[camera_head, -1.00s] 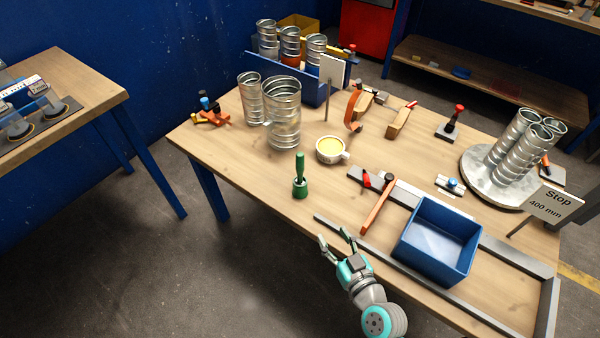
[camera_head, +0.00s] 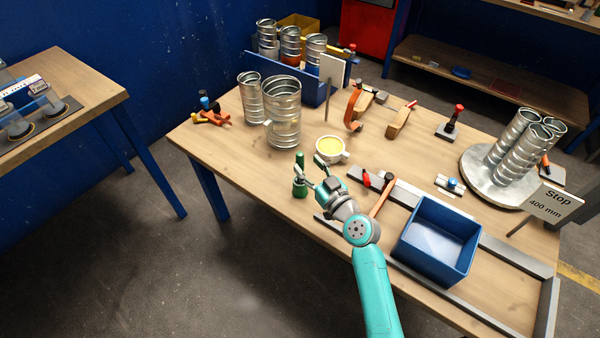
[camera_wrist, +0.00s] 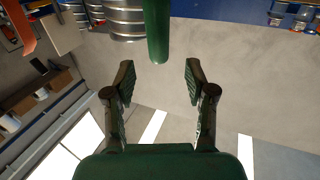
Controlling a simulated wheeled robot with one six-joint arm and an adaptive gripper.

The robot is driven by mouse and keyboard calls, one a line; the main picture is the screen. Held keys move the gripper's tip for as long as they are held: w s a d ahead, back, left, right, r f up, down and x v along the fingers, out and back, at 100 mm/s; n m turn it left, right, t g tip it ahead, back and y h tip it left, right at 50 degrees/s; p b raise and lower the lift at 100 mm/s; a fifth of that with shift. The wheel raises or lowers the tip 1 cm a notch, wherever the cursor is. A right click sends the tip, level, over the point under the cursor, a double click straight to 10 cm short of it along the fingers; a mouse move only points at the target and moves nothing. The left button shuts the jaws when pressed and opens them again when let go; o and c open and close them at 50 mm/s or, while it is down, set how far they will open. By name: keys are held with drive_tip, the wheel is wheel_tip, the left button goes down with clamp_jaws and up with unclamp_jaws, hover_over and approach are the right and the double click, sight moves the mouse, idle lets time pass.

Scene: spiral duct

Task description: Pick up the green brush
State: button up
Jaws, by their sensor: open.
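The green brush (camera_head: 300,191) stands upright near the table's front edge, left of a white cup. Its handle also shows at the top middle of the wrist view (camera_wrist: 157,30), just ahead of the gap between my fingertips. My gripper (camera_head: 309,167) is open and empty, right beside the brush in the head view. One finger partly covers the brush's middle there. In the wrist view my two fingers (camera_wrist: 159,76) are spread apart, with nothing between them. I cannot tell whether a finger touches the brush.
A white cup with yellow contents (camera_head: 331,149) stands just behind my gripper. Metal spiral ducts (camera_head: 284,120) stand behind the brush. The table left of the brush is clear.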

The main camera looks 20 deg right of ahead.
sight(302, 158)
drive_tip(key=shift+x, duration=2.65)
drive_tip(key=shift+d+f, duration=0.1)
drive_tip(key=shift+f, duration=0.1)
drive_tip(key=shift+c, duration=0.2)
clamp_jaws()
